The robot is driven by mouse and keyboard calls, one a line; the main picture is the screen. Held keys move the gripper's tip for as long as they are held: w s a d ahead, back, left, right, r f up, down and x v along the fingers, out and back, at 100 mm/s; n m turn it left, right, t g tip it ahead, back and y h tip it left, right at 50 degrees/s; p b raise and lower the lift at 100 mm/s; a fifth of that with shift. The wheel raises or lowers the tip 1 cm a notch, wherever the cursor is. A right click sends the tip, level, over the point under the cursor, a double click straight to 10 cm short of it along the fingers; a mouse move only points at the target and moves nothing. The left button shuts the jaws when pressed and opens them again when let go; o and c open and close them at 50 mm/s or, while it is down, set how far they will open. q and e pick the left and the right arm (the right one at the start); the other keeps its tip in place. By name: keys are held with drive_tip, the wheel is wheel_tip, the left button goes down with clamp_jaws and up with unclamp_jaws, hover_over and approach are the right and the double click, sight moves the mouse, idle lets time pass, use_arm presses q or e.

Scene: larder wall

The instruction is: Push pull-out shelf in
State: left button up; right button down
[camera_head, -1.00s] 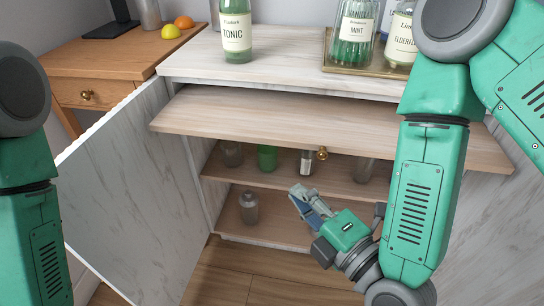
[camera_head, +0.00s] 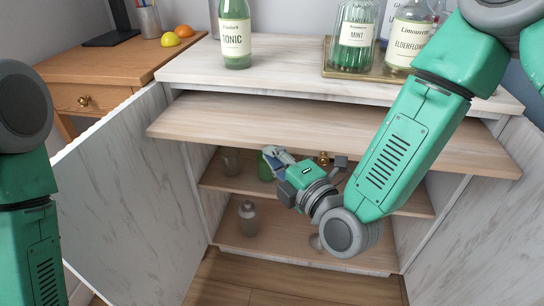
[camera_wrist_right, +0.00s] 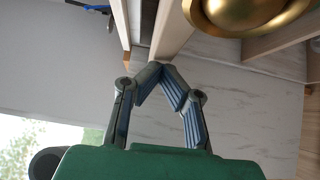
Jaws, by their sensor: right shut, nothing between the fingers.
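The pull-out shelf (camera_head: 300,122) is a pale wooden board. It sticks out from under the white marble-look cabinet top, over the open cabinet. A brass knob (camera_head: 323,158) shows just below its front edge, and a large brass knob (camera_wrist_right: 245,8) fills the top of the right wrist view. My right gripper (camera_head: 268,152) is in front of the cabinet, just below the shelf's front edge and left of the knob. In the right wrist view its blue-padded fingertips (camera_wrist_right: 160,72) meet with nothing between them. Whether they touch the shelf is unclear. My left gripper is out of view.
A tonic bottle (camera_head: 235,35) and a tray (camera_head: 365,73) with bottles stand on the cabinet top. An open door (camera_head: 125,200) is at the left. Lower shelves hold a jar (camera_head: 248,218) and a green glass (camera_head: 265,168). A wooden side table (camera_head: 100,60) stands at the left.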

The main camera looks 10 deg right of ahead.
sight(286, 106)
idle(0.3)
drive_tip(key=w+d, duration=0.1)
drive_tip(key=w, duration=0.4)
drive_tip(key=w+d, duration=0.2)
drive_tip(key=w, duration=0.4)
drive_tip(key=w+d+b, duration=0.1)
drive_tip(key=w+d, duration=0.1)
drive_tip(key=w, duration=0.3)
drive_tip(key=shift+w+d, duration=0.15)
drive_tip(key=shift+w, duration=0.15)
drive_tip(key=shift+w+d+r, duration=0.2)
drive_tip(key=shift+w, duration=0.2)
